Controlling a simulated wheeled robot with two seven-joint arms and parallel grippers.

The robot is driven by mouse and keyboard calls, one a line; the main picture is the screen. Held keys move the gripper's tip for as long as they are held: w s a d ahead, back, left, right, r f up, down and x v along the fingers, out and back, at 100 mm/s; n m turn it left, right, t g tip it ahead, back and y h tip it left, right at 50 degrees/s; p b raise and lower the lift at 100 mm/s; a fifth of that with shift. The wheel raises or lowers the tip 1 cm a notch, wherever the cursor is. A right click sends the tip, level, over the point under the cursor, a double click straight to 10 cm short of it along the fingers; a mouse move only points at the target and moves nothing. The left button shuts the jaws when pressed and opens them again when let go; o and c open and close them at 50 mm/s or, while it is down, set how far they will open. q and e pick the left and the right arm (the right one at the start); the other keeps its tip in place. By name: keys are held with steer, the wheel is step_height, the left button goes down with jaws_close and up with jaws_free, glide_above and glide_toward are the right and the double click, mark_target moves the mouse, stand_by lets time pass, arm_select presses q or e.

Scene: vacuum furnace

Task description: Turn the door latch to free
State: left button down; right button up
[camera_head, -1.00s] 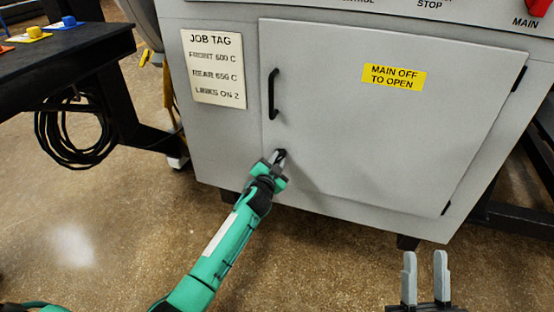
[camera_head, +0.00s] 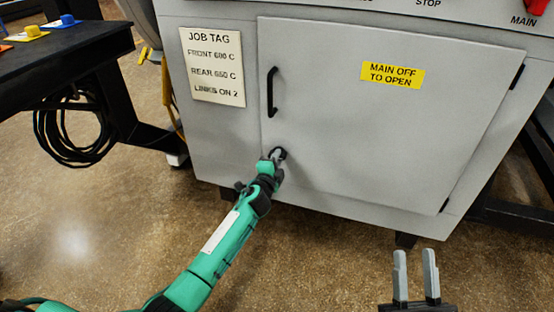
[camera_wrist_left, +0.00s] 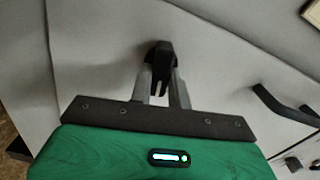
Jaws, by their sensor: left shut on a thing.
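The door latch (camera_head: 280,152) is a small dark knob low on the left side of the grey cabinet door (camera_head: 370,130). In the left wrist view the black latch (camera_wrist_left: 160,55) stands out from the pale door face, between the fingertips. My left gripper (camera_head: 275,157) is at the latch and shut on it; its fingers also show in the left wrist view (camera_wrist_left: 161,85). The gripper hides part of the latch in the head view. My right gripper (camera_head: 416,275) is at the lower right, away from the door, with its two fingers apart and nothing between them.
A black door handle (camera_head: 272,92) stands above the latch; it also shows in the left wrist view (camera_wrist_left: 280,105). A job tag (camera_head: 212,67) and a yellow label (camera_head: 392,75) are on the cabinet. A black table (camera_head: 70,60) with coiled cable (camera_head: 70,140) is at left.

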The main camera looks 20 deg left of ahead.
steer(key=shift+f, duration=0.2)
stand_by(0.3)
arm_select(q)
steer(key=c, duration=1.4)
jaws_free()
steer(key=shift+o, duration=0.4)
arm_select(e)
steer(key=shift+r, duration=0.2)
steer(key=shift+w+r, duration=0.1)
arm_select(q)
steer(key=s+p, duration=0.2)
steer(key=s, duration=1.1)
steer(key=shift+s+a, duration=0.2)
steer(key=shift+s, duration=0.2)
arm_select(e)
steer(key=a+f+g, duration=0.3)
steer(key=f+g, duration=0.4)
steer(key=f, duration=0.4)
steer(key=shift+s+h, duration=0.3)
steer(key=shift+s, duration=0.15)
steer(key=shift+a, duration=0.1)
